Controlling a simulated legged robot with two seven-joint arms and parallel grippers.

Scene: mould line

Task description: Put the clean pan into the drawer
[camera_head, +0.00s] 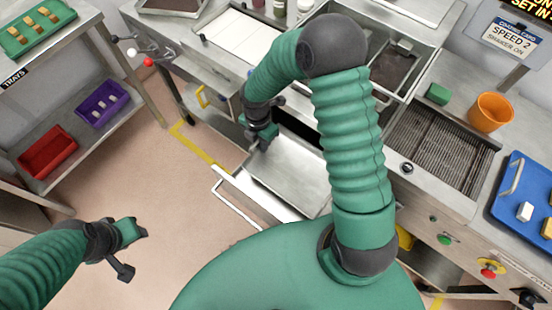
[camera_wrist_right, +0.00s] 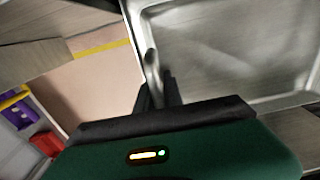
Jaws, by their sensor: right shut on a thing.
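The clean pan (camera_head: 295,165) is a shallow bare-metal pan with a raised rim and rounded corners. It shows large and empty in the right wrist view (camera_wrist_right: 225,50). My right gripper (camera_head: 262,146) is shut on its left rim; the fingers pinch the rim in the right wrist view (camera_wrist_right: 158,85). The drawer (camera_head: 252,203) is pulled out below the counter, with a pale bar handle at its front. The pan lies over or in it; I cannot tell whether it rests on the bottom. My arm hides part of the pan. My left gripper (camera_head: 140,230) is away over the floor, its fingers unclear.
A shelf rack at left holds a red bin (camera_head: 47,150) and a purple bin (camera_head: 102,104). At right are an orange cup (camera_head: 491,112), a green block (camera_head: 438,94), a grated bay (camera_head: 440,150) and a blue tray (camera_head: 510,205). The floor between is clear.

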